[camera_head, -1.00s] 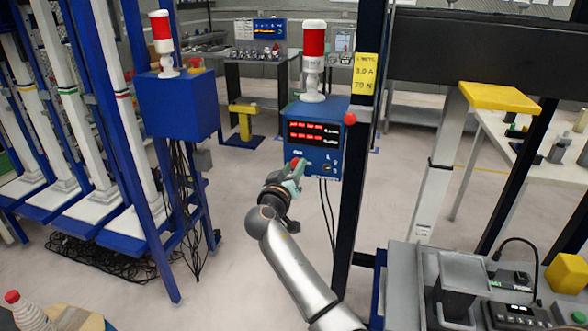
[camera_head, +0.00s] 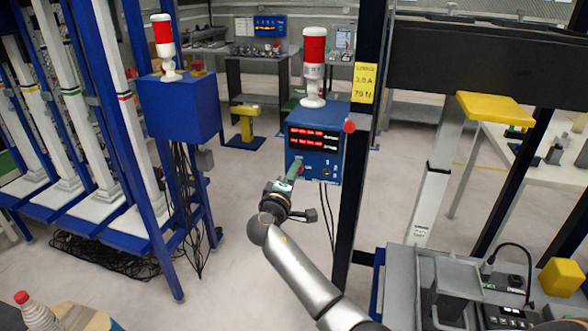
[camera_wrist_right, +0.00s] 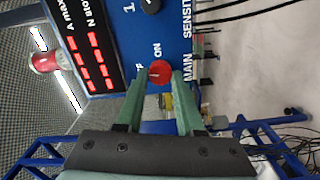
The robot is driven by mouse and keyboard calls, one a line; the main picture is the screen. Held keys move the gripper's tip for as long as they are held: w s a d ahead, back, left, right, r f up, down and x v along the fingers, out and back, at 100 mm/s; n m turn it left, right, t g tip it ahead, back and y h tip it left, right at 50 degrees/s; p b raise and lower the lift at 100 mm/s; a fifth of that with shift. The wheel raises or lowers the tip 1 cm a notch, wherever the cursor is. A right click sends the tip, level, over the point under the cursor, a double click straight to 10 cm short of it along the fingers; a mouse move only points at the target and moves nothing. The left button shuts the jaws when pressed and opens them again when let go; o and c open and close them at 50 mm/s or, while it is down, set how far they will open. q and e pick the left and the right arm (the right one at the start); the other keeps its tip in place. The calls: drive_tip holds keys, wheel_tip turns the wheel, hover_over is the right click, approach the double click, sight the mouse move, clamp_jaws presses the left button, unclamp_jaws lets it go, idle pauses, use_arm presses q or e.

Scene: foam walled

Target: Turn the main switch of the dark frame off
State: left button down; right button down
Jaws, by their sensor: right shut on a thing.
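The blue control box (camera_head: 314,172) is fixed beside the black post of the dark frame (camera_head: 354,190), with lit red displays (camera_head: 313,138) on its front. Its main switch is a round red knob (camera_wrist_right: 160,72) at the lower front, near the words MAIN and ON in the right wrist view. My right gripper (camera_head: 297,168) is at the box's lower left, its green fingers shut on the knob, one on each side. The fingers hide the knob in the head view. The OFF label is partly covered, and I cannot read the knob's pointing direction. My left gripper is not in view.
A red and white signal lamp (camera_head: 314,60) stands on the box, and a red ball-shaped part (camera_head: 349,126) sits at its right edge. Another blue box (camera_head: 180,108) stands on a blue frame at left. A grey bench (camera_head: 400,290) is at lower right.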

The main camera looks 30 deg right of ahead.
drive_tip(key=shift+r+n+p, duration=0.1)
drive_tip(key=shift+n+p, duration=0.4)
drive_tip(key=shift+n, duration=0.7)
drive_tip(key=c, duration=0.5)
unclamp_jaws()
drive_tip(key=shift+c, duration=0.2)
drive_tip(key=p+v, duration=0.3)
drive_tip(key=v, duration=0.9)
drive_tip(key=shift+s+a, duration=0.2)
